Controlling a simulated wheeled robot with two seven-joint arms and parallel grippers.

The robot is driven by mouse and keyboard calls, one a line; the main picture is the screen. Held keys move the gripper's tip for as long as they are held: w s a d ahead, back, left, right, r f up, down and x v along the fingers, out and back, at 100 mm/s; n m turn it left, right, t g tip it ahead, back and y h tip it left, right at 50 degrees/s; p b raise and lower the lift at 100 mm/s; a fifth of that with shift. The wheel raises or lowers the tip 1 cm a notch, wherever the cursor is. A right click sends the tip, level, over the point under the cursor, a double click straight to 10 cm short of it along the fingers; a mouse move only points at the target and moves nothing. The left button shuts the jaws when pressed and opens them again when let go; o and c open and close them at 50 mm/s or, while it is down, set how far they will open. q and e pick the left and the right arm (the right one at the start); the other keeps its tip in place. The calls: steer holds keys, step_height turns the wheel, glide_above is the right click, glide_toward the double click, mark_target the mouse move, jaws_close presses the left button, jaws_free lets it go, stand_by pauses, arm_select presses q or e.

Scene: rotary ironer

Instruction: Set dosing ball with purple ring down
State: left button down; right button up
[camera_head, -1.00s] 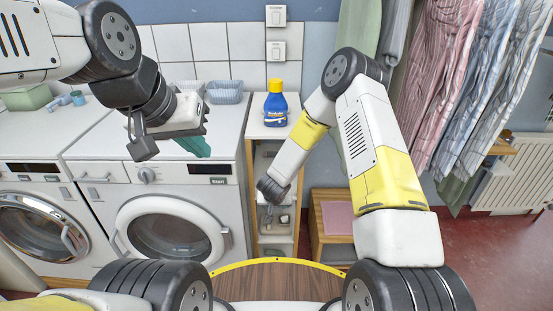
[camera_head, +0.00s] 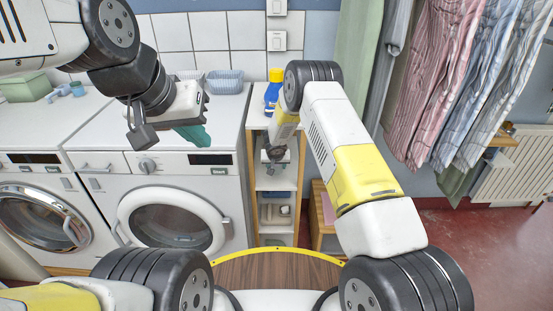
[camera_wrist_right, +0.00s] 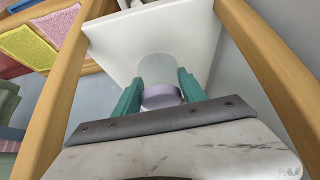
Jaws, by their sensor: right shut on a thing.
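The dosing ball with purple ring (camera_wrist_right: 160,94) shows in the right wrist view as a pale translucent cup with a purple band. My right gripper (camera_wrist_right: 160,84) is shut on it, one green finger on each side. A white shelf board (camera_wrist_right: 122,38) lies behind it; I cannot tell whether the ball touches it. In the head view my right gripper (camera_head: 275,156) reaches into the upper bay of the narrow wooden shelf unit (camera_head: 251,170), and the ball is too small to make out. My left gripper (camera_head: 193,135) hangs above the right washing machine's front edge; its finger gap is not visible.
A blue bottle with a yellow cap (camera_head: 273,90) stands on the unit's top, partly behind my right arm. Wooden posts (camera_wrist_right: 268,62) flank the right gripper closely. The washing machine (camera_head: 165,190) stands left of the unit. Shirts hang right.

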mark_target(276, 171)
steer(key=shift+w+f, duration=0.15)
steer(key=shift+f, duration=1.65)
steer(key=shift+f, duration=0.15)
steer(key=o, duration=1.4)
steer(key=v, duration=1.2)
steer(key=shift+d+r, duration=0.1)
steer(key=shift+r, duration=0.1)
